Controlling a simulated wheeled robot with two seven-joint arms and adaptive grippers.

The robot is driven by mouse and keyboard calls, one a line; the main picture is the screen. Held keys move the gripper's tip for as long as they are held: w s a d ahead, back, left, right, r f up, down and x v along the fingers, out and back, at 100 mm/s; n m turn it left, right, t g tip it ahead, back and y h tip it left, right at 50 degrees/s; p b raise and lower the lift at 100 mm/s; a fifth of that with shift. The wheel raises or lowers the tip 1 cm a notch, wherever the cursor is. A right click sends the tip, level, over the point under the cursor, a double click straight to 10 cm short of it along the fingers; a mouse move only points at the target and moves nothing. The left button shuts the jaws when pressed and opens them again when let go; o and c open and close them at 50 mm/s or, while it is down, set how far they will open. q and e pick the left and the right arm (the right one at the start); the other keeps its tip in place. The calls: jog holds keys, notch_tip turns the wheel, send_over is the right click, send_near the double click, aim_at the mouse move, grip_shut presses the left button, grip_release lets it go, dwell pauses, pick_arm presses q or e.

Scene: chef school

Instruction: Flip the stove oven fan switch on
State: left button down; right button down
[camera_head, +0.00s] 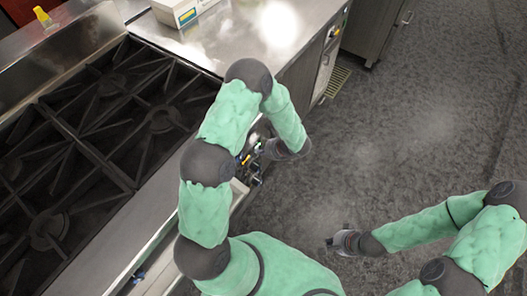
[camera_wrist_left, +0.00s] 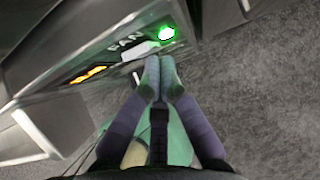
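The fan switch (camera_wrist_left: 140,51) shows in the left wrist view as a pale plate on the stove's front panel, beside the letters FAN (camera_wrist_left: 124,41). A green light (camera_wrist_left: 167,33) glows to its right and an orange light (camera_wrist_left: 88,75) to its left. My left gripper (camera_wrist_left: 159,64) has its fingertips together just below the switch and green light, with nothing visible between them; I cannot tell whether they touch the panel. In the head view my left gripper (camera_head: 254,170) is at the stove front, partly hidden by my arm. My right gripper (camera_head: 333,243) hangs over the floor, away from the stove.
The stove top (camera_head: 100,135) with black grates lies at the left. A steel counter (camera_head: 235,35) adjoins it, with a white box (camera_head: 178,10) near its back. A vertical handle (camera_wrist_left: 38,134) shows at the left wrist view's lower left. The floor (camera_head: 420,120) at the right is clear.

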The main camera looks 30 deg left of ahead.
pick_arm(q)
jog(key=shift+r+p, duration=0.35)
jog(key=shift+r, duration=0.4)
pick_arm(e)
jog(key=shift+r, duration=0.4)
pick_arm(q)
jog(key=shift+d, duration=0.15)
